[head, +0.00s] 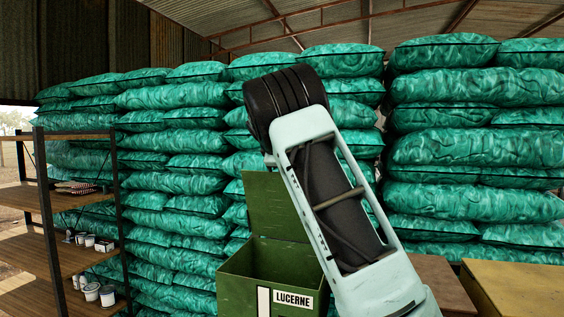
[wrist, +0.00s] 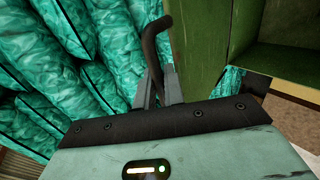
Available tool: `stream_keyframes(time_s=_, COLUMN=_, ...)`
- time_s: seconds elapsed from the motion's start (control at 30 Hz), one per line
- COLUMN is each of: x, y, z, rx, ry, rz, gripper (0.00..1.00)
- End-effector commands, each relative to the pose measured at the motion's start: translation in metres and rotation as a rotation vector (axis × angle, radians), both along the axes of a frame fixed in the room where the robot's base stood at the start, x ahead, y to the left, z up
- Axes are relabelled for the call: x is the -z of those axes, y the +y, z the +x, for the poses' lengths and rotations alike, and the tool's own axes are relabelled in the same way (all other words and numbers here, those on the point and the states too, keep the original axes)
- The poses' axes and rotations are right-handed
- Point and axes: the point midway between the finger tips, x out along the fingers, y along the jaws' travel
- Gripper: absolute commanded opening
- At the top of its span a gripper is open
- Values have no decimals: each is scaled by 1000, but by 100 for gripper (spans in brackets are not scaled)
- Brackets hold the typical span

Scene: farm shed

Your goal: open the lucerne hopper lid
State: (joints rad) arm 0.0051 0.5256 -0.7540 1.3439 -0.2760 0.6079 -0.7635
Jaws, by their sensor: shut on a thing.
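The green lucerne hopper (head: 240,275) stands low in the middle of the head view, with a white LUCERNE label (head: 294,299) on its front. Its lid (head: 270,208) stands roughly upright at the back, and the box mouth is uncovered. My arm hides the right part of the lid and box. In the wrist view my gripper (wrist: 159,88) is shut on a dark bent lid handle (wrist: 153,38), beside the green lid (wrist: 196,50). The hopper also shows at the right of the wrist view (wrist: 287,64). My gripper is hidden in the head view.
Stacked teal bags (head: 165,190) rise behind the hopper, close to the raised lid. A wooden shelf (head: 50,255) with several tins stands at the left. A brown box top (head: 440,282) and a yellow one (head: 515,285) lie to the right of my arm.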

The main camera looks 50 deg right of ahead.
Motion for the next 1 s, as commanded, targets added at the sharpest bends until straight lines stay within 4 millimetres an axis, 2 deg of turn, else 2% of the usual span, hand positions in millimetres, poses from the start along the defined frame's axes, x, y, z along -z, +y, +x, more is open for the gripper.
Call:
stream_keyframes(time_s=0.27, x=2, y=0, z=0, rx=3, ry=1, rz=3, gripper=0)
stream_keyframes(time_s=0.3, x=2, y=0, z=0, rx=3, ry=1, rz=3, gripper=13)
stream_keyframes(time_s=0.37, x=2, y=0, z=0, rx=3, ry=1, rz=3, gripper=26)
stream_keyframes(time_s=0.77, x=1, y=4, z=-1, rx=0, ry=1, rz=3, gripper=26)
stream_keyframes(time_s=1.0, x=-21, y=35, z=-13, rx=-4, ry=-7, rz=1, gripper=26)
